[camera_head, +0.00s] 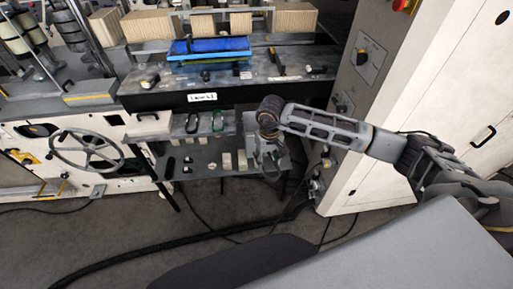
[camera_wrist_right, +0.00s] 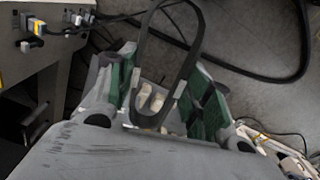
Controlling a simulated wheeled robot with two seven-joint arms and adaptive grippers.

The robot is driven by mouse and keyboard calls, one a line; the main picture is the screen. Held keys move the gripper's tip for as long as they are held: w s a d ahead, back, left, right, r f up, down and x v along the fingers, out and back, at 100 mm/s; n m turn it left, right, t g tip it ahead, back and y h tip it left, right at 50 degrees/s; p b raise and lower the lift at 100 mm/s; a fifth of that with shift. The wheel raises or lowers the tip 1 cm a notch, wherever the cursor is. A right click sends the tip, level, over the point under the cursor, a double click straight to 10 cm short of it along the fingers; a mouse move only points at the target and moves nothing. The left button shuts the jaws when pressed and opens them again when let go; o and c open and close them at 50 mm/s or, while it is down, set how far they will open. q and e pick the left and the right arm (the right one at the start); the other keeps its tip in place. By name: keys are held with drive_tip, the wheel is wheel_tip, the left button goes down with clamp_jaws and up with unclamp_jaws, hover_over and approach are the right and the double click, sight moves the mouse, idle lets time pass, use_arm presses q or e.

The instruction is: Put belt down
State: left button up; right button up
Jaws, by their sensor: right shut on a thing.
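My right gripper (camera_head: 268,160) points down in front of the right end of the low shelf in the head view. In the right wrist view its green-padded fingers (camera_wrist_right: 163,88) are shut on a belt (camera_wrist_right: 192,58). The belt is a thin dark loop that stretches beyond the fingertips. In the head view the held belt cannot be made out behind the wrist and fingers. Two dark loops, likely belts (camera_head: 218,121), lie on the upper level of the shelf (camera_head: 165,138). My left gripper is not in view.
Small pale and dark pieces (camera_head: 227,160) lie on the lower shelf level. A workbench (camera_head: 150,100) with a blue tray (camera_head: 208,47) stands above and behind. A white cabinet (camera_head: 345,190) is close on the right. Black cables (camera_head: 150,250) cross the floor.

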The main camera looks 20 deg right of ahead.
use_arm(q)
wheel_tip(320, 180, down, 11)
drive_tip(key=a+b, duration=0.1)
drive_tip(key=b, duration=1)
use_arm(e)
wheel_tip(320, 180, down, 12)
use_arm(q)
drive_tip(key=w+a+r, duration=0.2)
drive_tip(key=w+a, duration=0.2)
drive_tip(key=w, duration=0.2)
use_arm(e)
drive_tip(key=w+d+r+m, duration=0.3)
drive_tip(key=d+r+m, duration=0.4)
drive_tip(key=m, duration=0.8)
drive_tip(key=w+d+r+m, duration=0.3)
drive_tip(key=d+r+m, duration=0.35)
drive_tip(key=m, duration=0.75)
use_arm(q)
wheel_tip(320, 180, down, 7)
drive_tip(key=b, duration=0.6)
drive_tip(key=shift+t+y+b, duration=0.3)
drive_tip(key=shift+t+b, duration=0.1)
use_arm(e)
drive_tip(key=shift+m, duration=0.3)
drive_tip(key=f, duration=0.1)
drive_tip(key=a+f, duration=0.1)
drive_tip(key=f, duration=0.3)
drive_tip(key=shift+s+a, duration=0.1)
drive_tip(key=shift+a, duration=0.3)
